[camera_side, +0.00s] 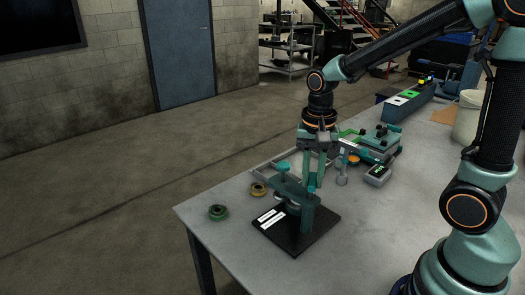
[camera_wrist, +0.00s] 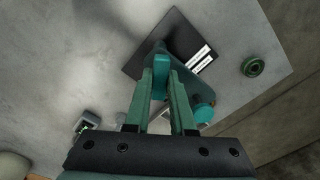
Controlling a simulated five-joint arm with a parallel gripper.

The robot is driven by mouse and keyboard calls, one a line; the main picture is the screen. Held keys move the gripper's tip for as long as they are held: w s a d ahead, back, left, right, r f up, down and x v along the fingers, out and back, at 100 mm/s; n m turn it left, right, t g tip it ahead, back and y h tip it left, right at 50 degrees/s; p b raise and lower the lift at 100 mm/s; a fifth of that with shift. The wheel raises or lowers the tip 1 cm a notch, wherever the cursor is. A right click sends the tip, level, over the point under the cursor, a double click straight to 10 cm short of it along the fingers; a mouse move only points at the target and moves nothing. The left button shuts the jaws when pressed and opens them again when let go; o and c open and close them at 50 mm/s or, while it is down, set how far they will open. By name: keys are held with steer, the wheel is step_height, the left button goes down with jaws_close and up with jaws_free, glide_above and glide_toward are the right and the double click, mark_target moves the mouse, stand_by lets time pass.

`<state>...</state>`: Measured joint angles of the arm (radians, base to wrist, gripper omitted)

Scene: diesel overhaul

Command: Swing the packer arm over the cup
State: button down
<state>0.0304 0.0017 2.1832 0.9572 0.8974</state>
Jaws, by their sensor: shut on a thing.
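The packer stands on a black base plate (camera_side: 318,232) near the table's front left, with white labels on the plate. Its dark green arm (camera_side: 284,185) reaches left from an upright post (camera_side: 308,217), with a teal knob (camera_side: 283,165) above it. In the wrist view the packer arm (camera_wrist: 198,88) shows beside my fingers, with a round teal knob (camera_wrist: 203,113) at its end. A metallic cup (camera_side: 292,207) shows partly beneath the arm; I cannot tell its exact alignment. My gripper (camera_wrist: 161,72) points down at the post side, shut on a teal handle (camera_wrist: 160,78).
A green ring (camera_side: 218,212) and a yellow ring (camera_side: 259,190) lie left of the packer. Behind my gripper are a teal device (camera_side: 378,143) and a grey meter (camera_side: 378,175). A white bucket (camera_side: 467,118) stands farther right. The table's front is bare.

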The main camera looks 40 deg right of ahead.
steer(key=m, duration=0.4)
steer(key=m, duration=0.3)
stand_by(0.4)
steer(key=c, duration=0.8)
jaws_free()
steer(key=shift+o, duration=0.2)
steer(key=shift+r, duration=2.75)
